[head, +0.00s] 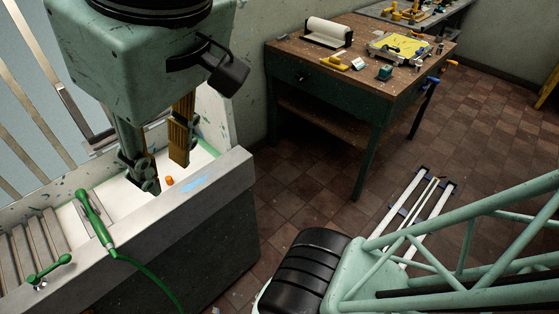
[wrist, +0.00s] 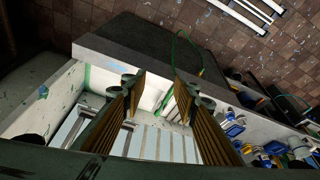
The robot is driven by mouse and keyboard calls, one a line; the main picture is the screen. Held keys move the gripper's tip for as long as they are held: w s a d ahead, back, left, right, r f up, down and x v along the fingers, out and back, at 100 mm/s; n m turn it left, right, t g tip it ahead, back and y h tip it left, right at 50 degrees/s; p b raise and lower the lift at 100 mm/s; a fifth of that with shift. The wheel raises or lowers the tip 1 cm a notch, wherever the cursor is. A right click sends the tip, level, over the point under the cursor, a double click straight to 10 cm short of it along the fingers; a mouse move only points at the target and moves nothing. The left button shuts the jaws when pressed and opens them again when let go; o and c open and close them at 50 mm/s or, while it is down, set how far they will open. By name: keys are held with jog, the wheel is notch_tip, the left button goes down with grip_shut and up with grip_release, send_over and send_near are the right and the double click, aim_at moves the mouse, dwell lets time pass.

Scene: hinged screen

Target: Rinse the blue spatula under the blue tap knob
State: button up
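My gripper (head: 168,172) hangs over the white washout trough (head: 118,196) in the head view. Its two brown ribbed fingers stand apart, with nothing between them in the wrist view (wrist: 158,86). A small orange piece (head: 169,180) shows in the trough by the fingertips. A green spray handle (head: 95,218) lies across the trough's front edge, and a green lever (head: 50,268) is at lower left. I cannot make out a blue spatula or a blue tap knob for certain. Several small blue parts (wrist: 232,128) show at the right of the wrist view, too small to identify.
The trough's grey front wall (head: 205,180) has a blue smear. A green hose (head: 150,275) runs down it. Grey slats (head: 27,252) lie at the left. A wooden workbench (head: 300,70) with tools stands behind. Tiled floor (head: 310,180) is open between them.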

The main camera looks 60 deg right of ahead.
jog(key=shift+s+f, duration=0.15)
jog(key=shift+s, duration=0.45)
jog(key=o, duration=0.4)
